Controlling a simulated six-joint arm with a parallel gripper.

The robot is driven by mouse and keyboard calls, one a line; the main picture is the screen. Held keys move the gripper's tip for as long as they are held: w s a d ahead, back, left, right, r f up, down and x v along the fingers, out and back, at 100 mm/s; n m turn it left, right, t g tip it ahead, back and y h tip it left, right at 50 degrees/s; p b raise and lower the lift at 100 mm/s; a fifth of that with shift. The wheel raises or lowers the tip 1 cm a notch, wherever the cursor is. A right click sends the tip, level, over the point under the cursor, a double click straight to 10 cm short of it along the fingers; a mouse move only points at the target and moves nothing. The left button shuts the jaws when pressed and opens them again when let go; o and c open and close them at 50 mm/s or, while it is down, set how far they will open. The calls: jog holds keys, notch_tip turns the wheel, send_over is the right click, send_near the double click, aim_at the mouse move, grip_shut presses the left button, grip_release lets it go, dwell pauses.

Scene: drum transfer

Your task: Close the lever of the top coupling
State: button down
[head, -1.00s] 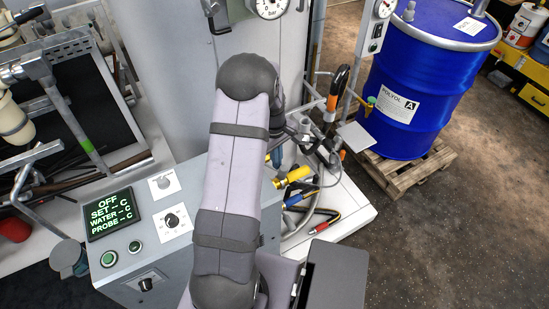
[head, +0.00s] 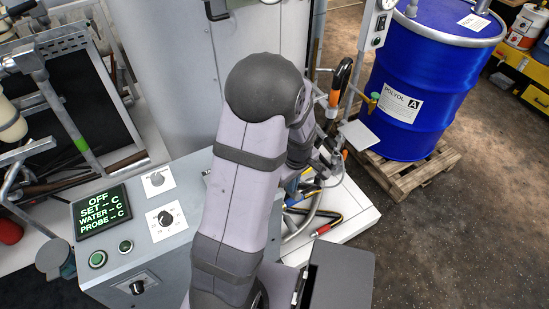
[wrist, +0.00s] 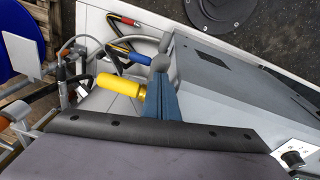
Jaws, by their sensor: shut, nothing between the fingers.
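My arm crosses the middle of the head view and hides much of the hose area behind it. My gripper (head: 326,156) shows only small and partly covered, beyond my elbow near the hoses; it is shut and holds nothing. A yellow handle (wrist: 118,85) points left in the wrist view, beside an upright blue part with a grey rounded top (wrist: 161,103). A blue-ended hose (wrist: 118,55) and a red-ended hose (wrist: 125,21) lie behind it on the pale base. I cannot tell which part is the top coupling or how its lever stands.
A blue drum (head: 420,75) stands on a wooden pallet (head: 425,170) at the right. A small grey plate (head: 358,134) and an orange-banded black handle (head: 339,83) stand before it. A control panel with a lit display (head: 101,209) is at the left. Open floor lies at the right.

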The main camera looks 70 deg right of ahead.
jog(key=s+a+f+b, duration=0.2)
jog(key=a+f+b, duration=0.1)
jog(key=f+b, duration=0.2)
jog(key=shift+a+f, duration=0.15)
jog(key=shift+f, duration=0.15)
jog(key=shift+s+b, duration=0.1)
jog(key=shift+b, duration=0.25)
notch_tip(320, 180, up, 9)
jog(key=shift+h, duration=0.3)
dwell(0.6)
jog(key=shift+m, duration=0.3)
